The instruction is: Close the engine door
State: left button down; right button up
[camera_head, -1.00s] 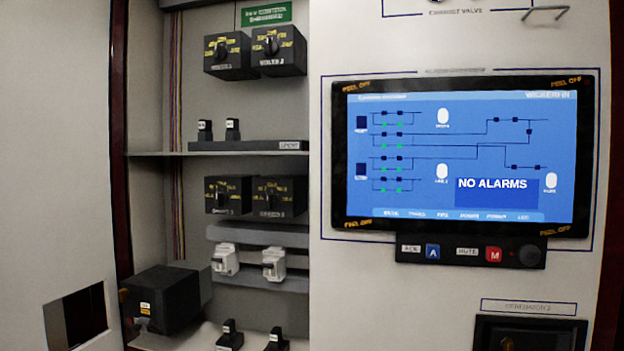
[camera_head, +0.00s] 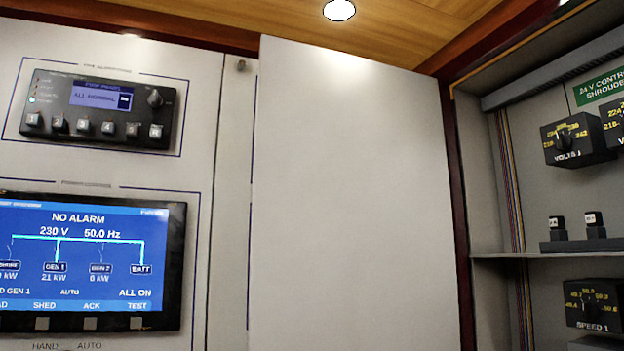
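A plain pale door panel (camera_head: 350,200) stands open in the middle of the head view. Its right side meets the dark red-brown frame (camera_head: 455,180) of an open cabinet. The cabinet interior (camera_head: 485,190) shows at the right, with black dial units (camera_head: 578,138), small switches on a shelf (camera_head: 515,255) and a green label. The lower part of the door is outside the view. Neither of my grippers is in view.
At the left a wall panel carries a black fire panel unit (camera_head: 95,112) with numbered buttons and a blue power screen (camera_head: 85,260) reading NO ALARM. A wooden ceiling (camera_head: 240,20) with a round lamp (camera_head: 339,10) is above.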

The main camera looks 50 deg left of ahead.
aim_at(352, 244)
jog(key=k+u, duration=0.1)
jog(key=u, duration=0.3)
jog(key=k+j+u, duration=0.1)
jog(key=u, duration=0.35)
